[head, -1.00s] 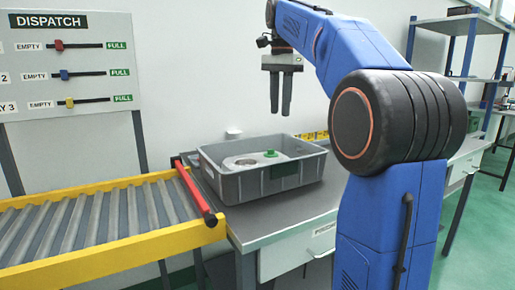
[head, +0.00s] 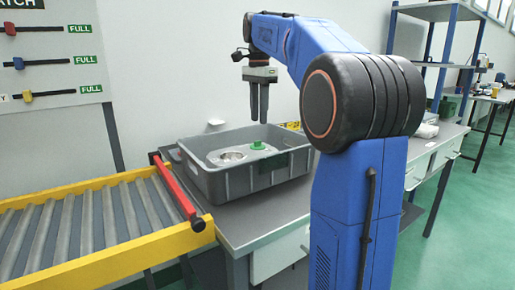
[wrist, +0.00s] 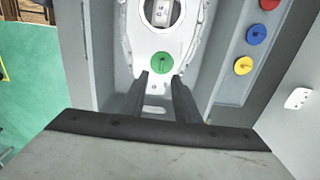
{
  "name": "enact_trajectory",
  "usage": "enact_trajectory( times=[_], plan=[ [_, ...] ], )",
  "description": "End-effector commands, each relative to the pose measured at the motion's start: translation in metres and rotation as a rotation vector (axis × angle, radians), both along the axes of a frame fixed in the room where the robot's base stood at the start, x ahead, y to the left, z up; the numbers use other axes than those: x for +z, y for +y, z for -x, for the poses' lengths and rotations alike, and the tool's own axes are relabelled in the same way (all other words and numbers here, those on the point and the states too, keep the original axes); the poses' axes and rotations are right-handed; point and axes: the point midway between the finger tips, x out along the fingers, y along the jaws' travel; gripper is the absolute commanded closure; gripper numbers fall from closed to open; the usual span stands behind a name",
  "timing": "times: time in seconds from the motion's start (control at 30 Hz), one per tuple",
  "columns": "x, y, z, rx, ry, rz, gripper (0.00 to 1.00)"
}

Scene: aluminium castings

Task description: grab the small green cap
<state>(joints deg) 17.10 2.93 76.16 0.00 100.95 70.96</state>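The small green cap (head: 259,146) sits on a pale metal casting (head: 236,157) inside a grey crate (head: 228,183). In the wrist view the cap (wrist: 162,63) is a round green disc on the casting (wrist: 153,42), below its large round opening. My gripper (head: 259,119) points down above the crate, with its fingertips above the cap in the head view. In the wrist view my gripper (wrist: 160,77) is open, and the cap shows between and just beyond the fingertips. Nothing is between the fingers.
The crate stands on a grey table (head: 240,222). Red (wrist: 269,4), blue (wrist: 257,34) and yellow (wrist: 243,65) discs lie to the right in the wrist view. A roller conveyor (head: 90,235) with a red bar (head: 178,187) adjoins the table on the left.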

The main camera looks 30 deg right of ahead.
Motion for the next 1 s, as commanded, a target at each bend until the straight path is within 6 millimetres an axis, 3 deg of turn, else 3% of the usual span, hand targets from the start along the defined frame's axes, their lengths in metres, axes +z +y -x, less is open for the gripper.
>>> enact_trajectory(
  times=[0.13,0.43,0.7,1.0],
  plan=[
    [-0.019,0.000,0.000,0.000,0.000,0.000,0.71],
    [-0.038,-0.002,-0.001,0.000,0.000,0.000,0.71],
    [-0.073,-0.004,-0.004,0.000,0.001,0.000,0.71],
    [-0.079,-0.004,-0.004,0.000,-0.001,0.000,0.71]
  ],
)
